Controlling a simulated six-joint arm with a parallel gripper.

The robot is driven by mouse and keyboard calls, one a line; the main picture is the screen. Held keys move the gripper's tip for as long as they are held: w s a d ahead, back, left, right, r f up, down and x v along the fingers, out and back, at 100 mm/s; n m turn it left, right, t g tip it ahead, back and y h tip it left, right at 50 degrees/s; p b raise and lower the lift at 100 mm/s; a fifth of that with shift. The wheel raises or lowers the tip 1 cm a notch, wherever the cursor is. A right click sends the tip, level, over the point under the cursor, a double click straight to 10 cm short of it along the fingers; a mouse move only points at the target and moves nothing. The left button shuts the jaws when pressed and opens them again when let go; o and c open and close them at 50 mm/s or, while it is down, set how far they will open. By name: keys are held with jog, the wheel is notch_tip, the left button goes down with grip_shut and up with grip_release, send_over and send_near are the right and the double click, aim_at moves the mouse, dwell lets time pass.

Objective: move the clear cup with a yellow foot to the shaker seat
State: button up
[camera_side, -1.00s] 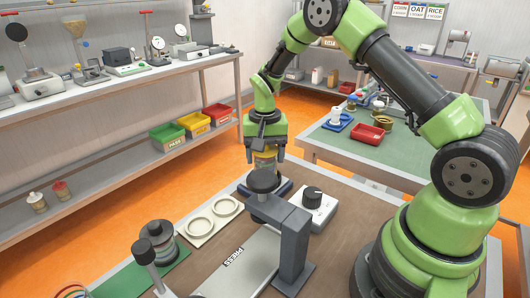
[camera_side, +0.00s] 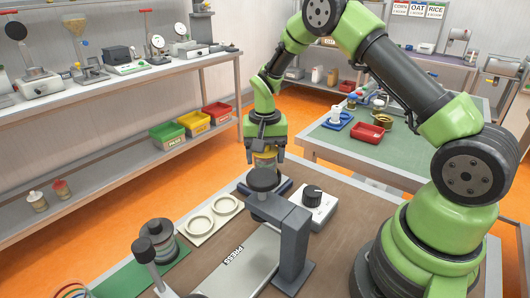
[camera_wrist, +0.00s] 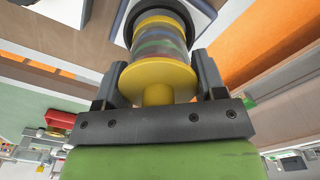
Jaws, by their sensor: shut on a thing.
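The clear cup with a yellow foot (camera_wrist: 158,75) is held between the two fingers of my gripper (camera_wrist: 158,90) in the wrist view, its yellow foot toward the wrist. Its far end lines up with a dark ring (camera_wrist: 128,22) on a white and blue unit; I cannot tell whether they touch. In the side view my gripper (camera_side: 265,154) is shut on the cup (camera_side: 264,165), behind the press head, which hides the lower part. A dark blue base (camera_side: 285,187) shows partly behind the press head; it may be the shaker seat.
The grey press (camera_side: 294,245) stands in front of the cup. A white box with a black knob (camera_side: 313,204) is to its right. A pale plate with two rings (camera_side: 212,217) lies to the left.

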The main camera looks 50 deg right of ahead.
jog(key=shift+f, duration=0.8)
dwell(0.4)
jog(key=o, duration=1)
jog(key=shift+o, duration=0.6)
jog(key=shift+r, duration=0.1)
jog(key=shift+r, duration=3.45)
